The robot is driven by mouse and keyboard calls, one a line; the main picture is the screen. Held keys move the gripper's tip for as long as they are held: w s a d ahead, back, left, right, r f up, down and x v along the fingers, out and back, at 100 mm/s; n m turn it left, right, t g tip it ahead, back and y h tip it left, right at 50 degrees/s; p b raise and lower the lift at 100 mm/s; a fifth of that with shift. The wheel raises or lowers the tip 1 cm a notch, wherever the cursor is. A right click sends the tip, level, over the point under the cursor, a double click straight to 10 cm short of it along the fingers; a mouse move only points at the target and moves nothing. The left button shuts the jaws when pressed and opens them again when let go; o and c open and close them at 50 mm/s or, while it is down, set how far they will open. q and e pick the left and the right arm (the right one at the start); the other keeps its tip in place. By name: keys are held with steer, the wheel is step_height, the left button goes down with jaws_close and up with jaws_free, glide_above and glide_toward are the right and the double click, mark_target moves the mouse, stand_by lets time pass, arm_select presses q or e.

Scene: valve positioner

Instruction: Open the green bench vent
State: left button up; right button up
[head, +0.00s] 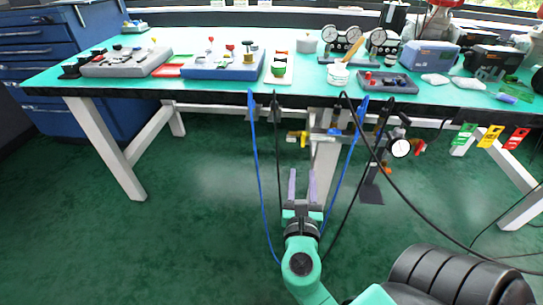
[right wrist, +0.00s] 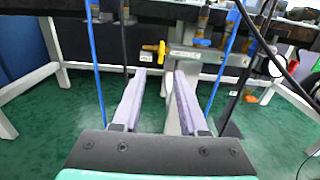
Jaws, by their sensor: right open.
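My right gripper (head: 302,182) is open and empty, below the bench's front edge and apart from the fitting. In the right wrist view its two pale fingers (right wrist: 160,80) are spread with nothing between them. The bench-top fitting does not show there. My left gripper is not in view.
A blue hose (head: 257,160) and black cables hang beside my right gripper. Boards and gauges crowd the bench top (head: 215,88). The green floor at left is clear.

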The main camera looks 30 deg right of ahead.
mark_target(304, 138)
steer(key=p+x, duration=0.1)
steer(key=x, duration=1.3)
steer(key=shift+s+d, duration=0.1)
steer(key=shift+d, duration=0.2)
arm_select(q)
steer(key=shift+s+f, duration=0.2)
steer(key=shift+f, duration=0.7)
arm_select(e)
steer(key=shift+c, duration=0.3)
jaws_close()
